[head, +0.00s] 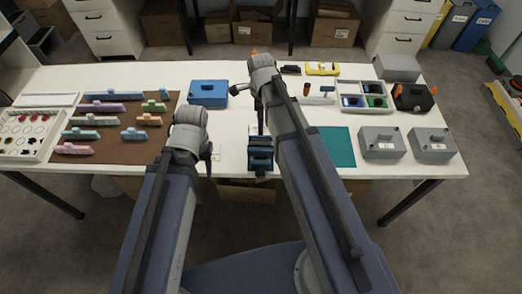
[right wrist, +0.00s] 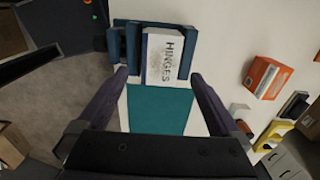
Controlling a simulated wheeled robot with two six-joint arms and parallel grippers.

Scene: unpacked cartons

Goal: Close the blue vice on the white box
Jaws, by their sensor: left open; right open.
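The blue vice (head: 260,155) stands near the front edge of the white table; it also shows in the right wrist view (right wrist: 131,45). The white box (right wrist: 165,58), lettered HINGES, sits between its blue jaws. I cannot tell whether both jaws touch it. My right gripper (right wrist: 158,74) is open, with its fingers spread over the near end of the box and nothing held. In the head view my right arm hides most of the box. My left gripper (head: 208,165) is open and empty, left of the vice above the table's front.
A teal mat (head: 337,147) lies right of the vice. Grey boxes (head: 383,143) stand farther right. A blue case (head: 208,93) stands behind my left arm. A brown mat (head: 110,150) with coloured parts lies at left. An orange-white box (right wrist: 267,77) shows in the wrist view.

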